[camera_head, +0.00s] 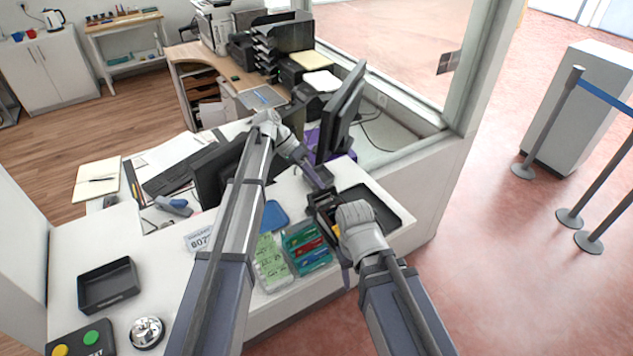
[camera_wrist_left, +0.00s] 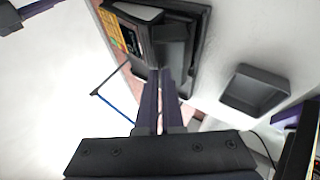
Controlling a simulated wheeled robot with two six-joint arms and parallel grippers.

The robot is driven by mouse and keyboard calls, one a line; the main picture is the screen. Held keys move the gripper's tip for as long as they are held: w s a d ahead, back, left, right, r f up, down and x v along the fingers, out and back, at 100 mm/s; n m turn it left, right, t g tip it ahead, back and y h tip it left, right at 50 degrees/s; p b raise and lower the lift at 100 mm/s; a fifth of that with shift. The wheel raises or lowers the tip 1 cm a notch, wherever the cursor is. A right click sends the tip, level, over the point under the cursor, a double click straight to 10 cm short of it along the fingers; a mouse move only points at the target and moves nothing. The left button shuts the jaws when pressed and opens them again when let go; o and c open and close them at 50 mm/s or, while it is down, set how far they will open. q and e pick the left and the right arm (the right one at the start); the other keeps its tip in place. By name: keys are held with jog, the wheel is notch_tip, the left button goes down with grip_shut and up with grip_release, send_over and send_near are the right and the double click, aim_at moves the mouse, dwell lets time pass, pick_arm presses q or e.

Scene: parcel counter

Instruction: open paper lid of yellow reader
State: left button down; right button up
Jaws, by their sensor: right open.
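The reader (camera_head: 322,208) is a dark device on the counter, partly hidden by my right wrist in the head view. In the left wrist view the reader (camera_wrist_left: 196,25) shows a yellow keypad (camera_wrist_left: 112,32), a small screen, a bit of white paper and a dark grey paper lid (camera_wrist_left: 172,55). My left gripper (camera_wrist_left: 162,78) has its two purple fingers close together, tips at the lid's near edge; I cannot tell if they touch it. In the head view my left gripper (camera_head: 318,178) is above the reader's far side. My right gripper (camera_head: 346,274) is open, below the reader in the picture.
A small dark tray (camera_wrist_left: 252,90) is beside the reader. A black flat tray (camera_head: 384,208) lies to its right. Green notes (camera_head: 270,262) and a teal box (camera_head: 305,262) of small items lie to its left. Monitors (camera_head: 343,112) stand behind.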

pick_arm(q)
jog(key=c, duration=1)
grip_release()
jog(key=shift+c, duration=0.2)
jog(key=p+v, duration=0.6)
jog(key=v, duration=0.1)
jog(key=shift+a+r, duration=0.25)
